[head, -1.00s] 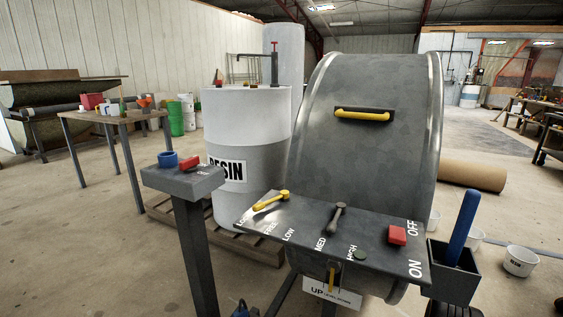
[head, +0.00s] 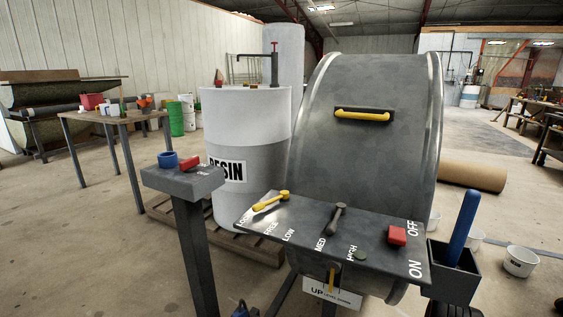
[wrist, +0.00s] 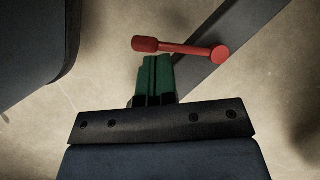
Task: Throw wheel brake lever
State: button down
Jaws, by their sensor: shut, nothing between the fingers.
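In the wrist view a red lever (wrist: 180,48) lies across the picture just beyond my fingertips. Its thick grip end is at the left and its round hub at the right, over a dark grey bar. No label shows there, so I cannot tell from the picture that it is the wheel brake lever. My gripper (wrist: 157,62) has green fingers, shut together and empty, right below the lever's grip end. I cannot tell whether they touch it. My gripper does not clearly show in the head view.
The head view shows a grey drum (head: 375,160) behind a control panel (head: 310,228) with a yellow lever (head: 271,201), a grey lever (head: 337,218) and a red switch (head: 397,236). A pedestal (head: 183,181) and resin barrel (head: 246,130) stand left. A dark body (wrist: 35,40) fills the wrist view's upper left.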

jog(key=shift+a+f, duration=0.1)
jog(key=shift+f, duration=0.05)
jog(key=shift+s+a+f+b, duration=0.1)
jog(key=shift+a+f+b, duration=0.2)
jog(key=shift+f+b, duration=0.25)
